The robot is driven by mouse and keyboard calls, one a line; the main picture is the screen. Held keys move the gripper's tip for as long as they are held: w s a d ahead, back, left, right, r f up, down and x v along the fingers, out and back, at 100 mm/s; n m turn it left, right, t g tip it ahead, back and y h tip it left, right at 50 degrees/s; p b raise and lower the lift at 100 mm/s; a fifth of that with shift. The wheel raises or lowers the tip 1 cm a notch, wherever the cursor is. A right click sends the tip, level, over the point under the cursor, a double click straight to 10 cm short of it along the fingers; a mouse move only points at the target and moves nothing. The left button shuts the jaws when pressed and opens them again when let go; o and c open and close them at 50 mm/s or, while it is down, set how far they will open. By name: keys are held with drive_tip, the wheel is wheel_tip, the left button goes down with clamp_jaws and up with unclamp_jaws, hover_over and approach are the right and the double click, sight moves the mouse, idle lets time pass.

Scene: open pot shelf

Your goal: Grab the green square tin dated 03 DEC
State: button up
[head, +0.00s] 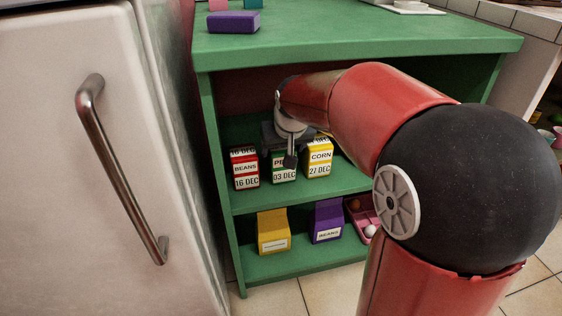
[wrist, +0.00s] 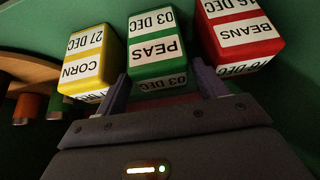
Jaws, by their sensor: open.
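The green square tin (head: 284,170) reads PEAS and 03 DEC and stands on the middle shelf, between a red tin and a yellow tin. My gripper (head: 289,160) is in front of it and hides part of its label in the head view. In the wrist view, the green tin (wrist: 158,50) shows upside down, straight ahead. My gripper (wrist: 160,73) is open there, one finger in the gap on each side of the tin's near end. I cannot tell whether either finger touches it.
The red BEANS tin (head: 245,168), dated 16 DEC, and the yellow CORN tin (head: 319,158), dated 27 DEC, stand close on either side. Yellow (head: 273,232) and purple (head: 327,221) boxes stand on the shelf below. The green top board (head: 370,35) overhangs my arm.

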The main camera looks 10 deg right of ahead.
drive_tip(key=x, duration=0.4)
drive_tip(key=c, duration=0.9)
drive_tip(key=shift+r, duration=0.1)
drive_tip(key=shift+c, duration=0.7)
drive_tip(key=shift+r, duration=0.1)
